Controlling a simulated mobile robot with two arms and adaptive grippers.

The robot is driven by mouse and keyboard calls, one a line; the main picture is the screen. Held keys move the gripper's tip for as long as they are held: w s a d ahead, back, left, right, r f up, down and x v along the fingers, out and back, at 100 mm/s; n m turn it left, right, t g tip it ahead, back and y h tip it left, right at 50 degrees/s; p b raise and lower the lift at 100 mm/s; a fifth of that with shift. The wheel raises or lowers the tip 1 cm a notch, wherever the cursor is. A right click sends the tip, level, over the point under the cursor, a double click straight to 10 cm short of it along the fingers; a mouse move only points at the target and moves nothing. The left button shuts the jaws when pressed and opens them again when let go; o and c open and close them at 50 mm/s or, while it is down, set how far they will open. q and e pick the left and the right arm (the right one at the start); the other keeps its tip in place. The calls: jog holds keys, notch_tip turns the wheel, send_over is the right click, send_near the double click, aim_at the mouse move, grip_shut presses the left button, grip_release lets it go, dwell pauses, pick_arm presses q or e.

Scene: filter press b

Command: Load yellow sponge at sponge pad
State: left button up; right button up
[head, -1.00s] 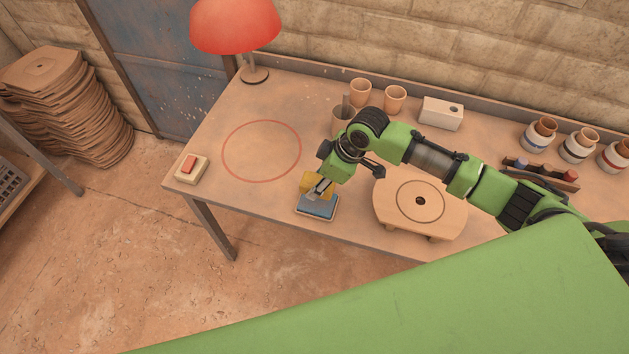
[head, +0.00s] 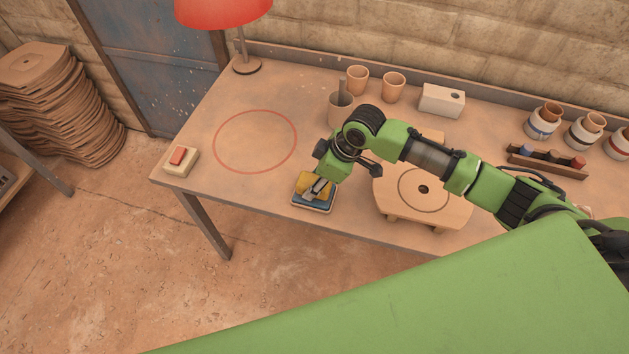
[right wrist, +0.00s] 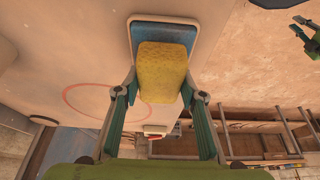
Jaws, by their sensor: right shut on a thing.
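The yellow sponge (head: 306,182) is between the fingers of my right gripper (head: 319,189), which is shut on it. The sponge pad (head: 313,208) is a blue rectangle with a pale rim near the table's front edge. In the head view the sponge covers much of the pad; I cannot tell whether it touches. In the right wrist view the sponge (right wrist: 162,70) lies between the fingertips of my right gripper (right wrist: 160,90), and the far part of the blue pad (right wrist: 165,33) shows beyond it.
A red button box (head: 180,161) sits at the table's left corner. Cups (head: 393,87) and a white block (head: 441,101) stand behind the arm. The red circle area (head: 255,142) is empty.

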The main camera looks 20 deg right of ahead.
aim_at(306, 179)
jog(key=shift+f, duration=0.55)
dwell(0.6)
jog(key=shift+s+f, duration=0.1)
jog(key=shift+f, duration=0.05)
dwell(1.9)
notch_tip(306, 179, up, 7)
jog(key=p, duration=0.8)
jog(key=shift+r, duration=0.2)
dwell(0.6)
